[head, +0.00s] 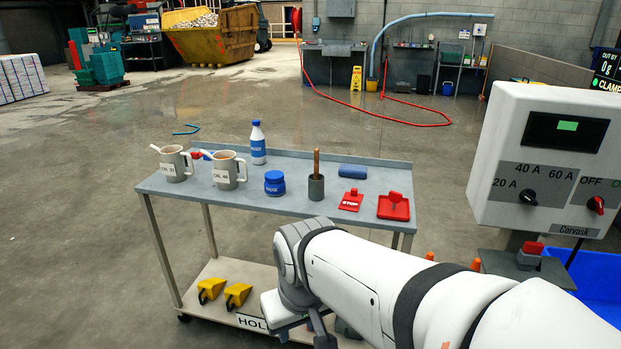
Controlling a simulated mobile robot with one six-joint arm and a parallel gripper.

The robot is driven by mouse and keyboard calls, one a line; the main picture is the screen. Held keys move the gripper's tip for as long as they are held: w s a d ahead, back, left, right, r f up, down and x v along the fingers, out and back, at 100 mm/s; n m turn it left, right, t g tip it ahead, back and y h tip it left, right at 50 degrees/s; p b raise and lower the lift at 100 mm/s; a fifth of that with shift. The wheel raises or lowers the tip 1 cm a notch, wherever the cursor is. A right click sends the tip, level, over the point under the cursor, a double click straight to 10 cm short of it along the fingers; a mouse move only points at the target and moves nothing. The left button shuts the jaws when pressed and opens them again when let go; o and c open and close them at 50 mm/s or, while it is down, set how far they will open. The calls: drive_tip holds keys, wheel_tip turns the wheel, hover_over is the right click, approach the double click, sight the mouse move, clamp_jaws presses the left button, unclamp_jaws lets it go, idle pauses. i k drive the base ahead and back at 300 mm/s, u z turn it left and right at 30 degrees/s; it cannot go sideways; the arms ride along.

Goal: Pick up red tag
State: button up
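A red tag (351,200) with white lettering lies flat on the grey top of the cart (235,201), right of its middle. A red square piece with a raised knob (393,208) lies just to its right, apart from it. My white arm reaches in from the lower right, in front of the cart. What seems to be my gripper (318,328) is low at the bottom edge, below the cart top and well apart from the tag. Its fingers are too hidden to tell whether they are open or shut.
Two grey mugs (227,171), a white-and-blue bottle (258,144), a blue jar (274,184), a grey holder with a wooden handle (316,186) and a blue roll (352,171) stand or lie on the cart. Yellow wedges (238,296) sit on its lower shelf. A control box (549,160) stands right.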

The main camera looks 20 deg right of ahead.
sight(351, 201)
drive_tip(key=z, duration=0.5)
drive_tip(key=i, duration=1.45)
drive_tip(key=z, duration=0.25)
